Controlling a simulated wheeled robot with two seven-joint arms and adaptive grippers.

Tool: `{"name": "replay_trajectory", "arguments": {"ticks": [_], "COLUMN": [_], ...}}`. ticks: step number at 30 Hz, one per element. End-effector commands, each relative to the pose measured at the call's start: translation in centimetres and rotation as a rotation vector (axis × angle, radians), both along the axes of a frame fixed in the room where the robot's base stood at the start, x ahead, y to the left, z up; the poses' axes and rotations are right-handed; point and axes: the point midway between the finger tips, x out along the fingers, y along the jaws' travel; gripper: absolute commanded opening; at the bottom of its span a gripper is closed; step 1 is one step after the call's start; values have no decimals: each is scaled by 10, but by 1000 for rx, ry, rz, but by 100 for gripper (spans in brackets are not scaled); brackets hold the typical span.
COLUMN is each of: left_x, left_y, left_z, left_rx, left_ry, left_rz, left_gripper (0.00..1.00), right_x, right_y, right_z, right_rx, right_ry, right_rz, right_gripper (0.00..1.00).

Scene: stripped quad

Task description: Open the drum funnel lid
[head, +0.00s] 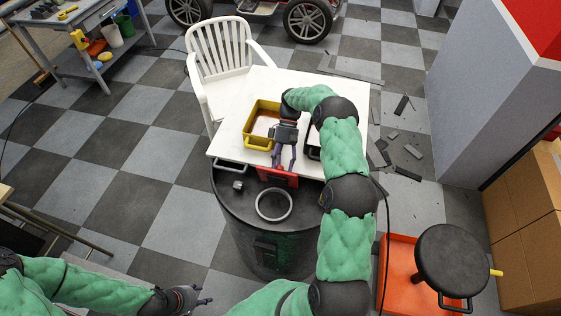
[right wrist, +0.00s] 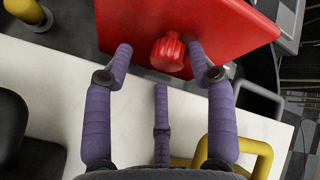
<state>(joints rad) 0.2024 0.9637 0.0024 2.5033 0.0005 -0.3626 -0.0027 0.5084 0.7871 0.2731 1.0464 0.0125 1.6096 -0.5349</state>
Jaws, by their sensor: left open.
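The black drum (head: 245,235) stands at the front edge of the white table. A red panel, seemingly the funnel lid (head: 278,178), shows at the drum's table side. In the right wrist view the red panel (right wrist: 225,25) is tilted and has a red knob (right wrist: 168,52). My right gripper (head: 284,165) reaches over it with fingers spread. Its fingertips (right wrist: 160,60) are on either side of the knob, with visible gaps. Whether the lid stands open is unclear. My left gripper (head: 204,296) is open and empty at the lower left, away from the drum.
A yellow bin (head: 251,139) and a dark-rimmed tray (head: 313,146) are on the white table (head: 230,138). A pale ring (head: 273,218) lies on the drum top. A white chair (head: 220,55) stands behind; a black stool (head: 458,262) and orange tray (head: 398,265) are at right.

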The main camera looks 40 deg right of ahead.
Motion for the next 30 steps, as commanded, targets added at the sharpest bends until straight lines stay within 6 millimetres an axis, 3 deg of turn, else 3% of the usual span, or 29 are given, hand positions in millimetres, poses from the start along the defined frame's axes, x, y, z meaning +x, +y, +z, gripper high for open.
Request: {"name": "replay_trajectory", "arguments": {"ticks": [20, 30], "left_x": [0, 0], "left_y": [0, 0], "left_z": [1, 18], "left_rx": [0, 0], "left_ry": [0, 0], "left_rz": [0, 0], "left_gripper": [46, 46], "right_x": [1, -20], "right_y": [-1, 24], "right_z": [5, 11], "right_rx": [-2, -1], "right_ry": [-5, -4], "right_rz": [2, 3], "right_gripper": [52, 52]}}
